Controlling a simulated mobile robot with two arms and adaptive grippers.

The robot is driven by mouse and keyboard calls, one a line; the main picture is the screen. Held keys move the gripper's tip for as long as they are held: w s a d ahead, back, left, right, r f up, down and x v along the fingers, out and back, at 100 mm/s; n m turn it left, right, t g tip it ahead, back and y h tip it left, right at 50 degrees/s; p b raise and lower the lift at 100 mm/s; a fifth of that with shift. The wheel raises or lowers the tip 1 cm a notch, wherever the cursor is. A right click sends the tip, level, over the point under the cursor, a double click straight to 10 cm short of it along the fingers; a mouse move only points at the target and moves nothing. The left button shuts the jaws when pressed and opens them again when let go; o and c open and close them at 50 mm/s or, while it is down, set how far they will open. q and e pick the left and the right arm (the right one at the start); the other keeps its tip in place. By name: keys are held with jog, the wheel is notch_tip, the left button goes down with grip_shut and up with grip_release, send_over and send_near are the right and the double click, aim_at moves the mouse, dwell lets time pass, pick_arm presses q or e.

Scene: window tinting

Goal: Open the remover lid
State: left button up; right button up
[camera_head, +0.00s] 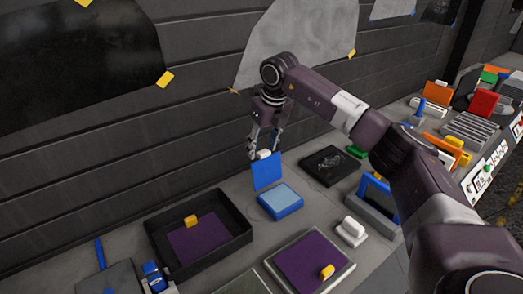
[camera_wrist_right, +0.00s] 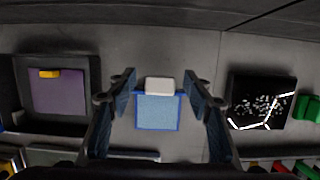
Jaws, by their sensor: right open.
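The remover is a small box with a light blue, blue-rimmed top (camera_head: 281,200) on the grey bench. Its blue lid (camera_head: 267,172) stands raised, nearly upright, at the box's wall side, with a white tab (camera_head: 264,154) at its upper edge. My right gripper (camera_head: 265,145) is open above the lid, its fingers pointing down on either side of the tab. In the right wrist view the tab (camera_wrist_right: 160,86) and the light blue box interior (camera_wrist_right: 157,112) lie between the spread fingers, with gaps at both sides. My left gripper is out of view.
A black tray (camera_head: 240,238) with a purple sheet and yellow block is on the left. A black patterned plate (camera_head: 330,165) is on the right. The dark slatted wall (camera_head: 205,110) rises behind.

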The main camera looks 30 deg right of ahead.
aim_at(267, 169)
jog(key=v, duration=1)
